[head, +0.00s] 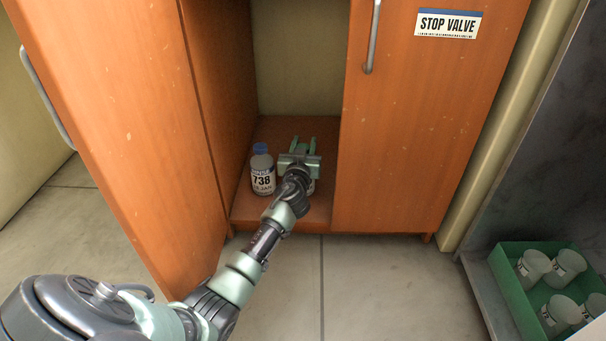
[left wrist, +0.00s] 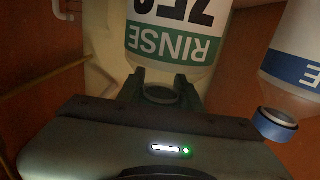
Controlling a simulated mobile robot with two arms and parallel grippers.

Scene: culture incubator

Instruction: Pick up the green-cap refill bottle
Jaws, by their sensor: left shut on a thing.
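The green-cap refill bottle is mostly hidden behind my left gripper (head: 302,146) in the head view, on the cabinet floor. In the left wrist view its white body (left wrist: 175,45) shows upside down, with a green RINSE label. My left gripper (left wrist: 160,92) is shut on it at the neck and cap, where a dark round cap end shows between the fingers. The cap's green colour is hard to make out. I cannot tell whether the bottle touches the floor. My right gripper is not in view.
A blue-cap bottle (head: 262,172) stands close beside, to the left; it also shows in the left wrist view (left wrist: 295,60). The left cabinet door (head: 120,110) is open; the STOP VALVE door (head: 425,120) is at right. A green crate (head: 506,290) holds several white cups.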

